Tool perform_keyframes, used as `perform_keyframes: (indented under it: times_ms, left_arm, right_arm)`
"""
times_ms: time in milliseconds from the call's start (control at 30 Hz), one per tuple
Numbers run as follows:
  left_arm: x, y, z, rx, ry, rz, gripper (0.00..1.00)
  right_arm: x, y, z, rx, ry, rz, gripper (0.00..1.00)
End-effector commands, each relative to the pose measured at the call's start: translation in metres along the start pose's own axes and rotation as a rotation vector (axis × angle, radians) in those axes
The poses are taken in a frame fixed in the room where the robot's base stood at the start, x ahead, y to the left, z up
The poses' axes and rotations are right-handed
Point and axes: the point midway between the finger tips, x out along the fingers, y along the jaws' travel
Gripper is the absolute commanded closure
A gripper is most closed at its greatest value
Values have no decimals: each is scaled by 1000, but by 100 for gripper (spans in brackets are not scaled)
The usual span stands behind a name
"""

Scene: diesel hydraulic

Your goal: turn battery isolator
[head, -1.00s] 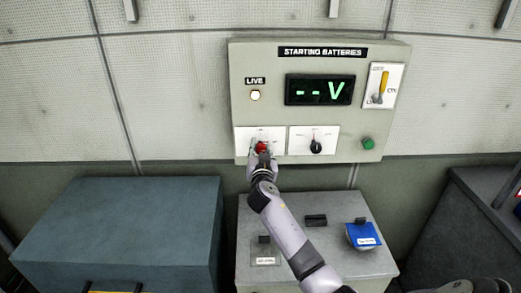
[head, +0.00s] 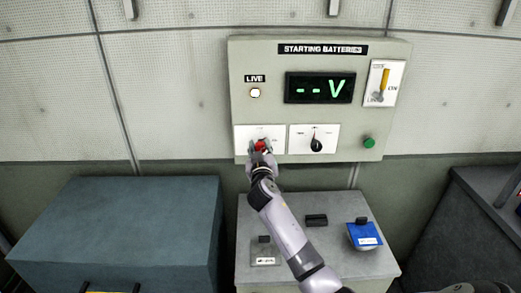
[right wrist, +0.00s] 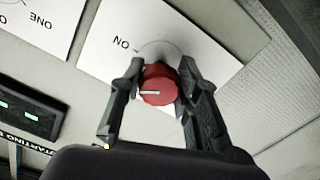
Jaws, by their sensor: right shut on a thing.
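The battery isolator is a red knob (head: 261,145) on a white plate (head: 243,133) at the lower left of the "STARTING BATTERIES" panel. My right gripper (head: 261,148) is on it in the head view and hides part of it. In the right wrist view the gripper's (right wrist: 160,88) two fingers are closed on either side of the red knob (right wrist: 158,84). The knob's white pointer line points left there, and "ON" is printed up and left of it. My left gripper is not in view.
The panel (head: 240,80) also has a LIVE lamp (head: 255,92), a display (head: 320,88) reading "-- V", a black selector (head: 316,145), a green button (head: 369,142) and a yellow-handled switch (head: 383,82). Below are a grey cabinet (head: 300,240) with small items and a blue-grey box (head: 120,230).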

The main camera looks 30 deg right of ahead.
Motion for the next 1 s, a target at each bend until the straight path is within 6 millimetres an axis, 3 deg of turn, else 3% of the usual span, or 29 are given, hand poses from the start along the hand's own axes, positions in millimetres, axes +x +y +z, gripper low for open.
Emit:
perform_keyframes:
  times_ms: [1000]
  left_arm:
    - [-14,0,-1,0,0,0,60]
  right_arm:
    - [0,1,0,-894,-1,-2,98]
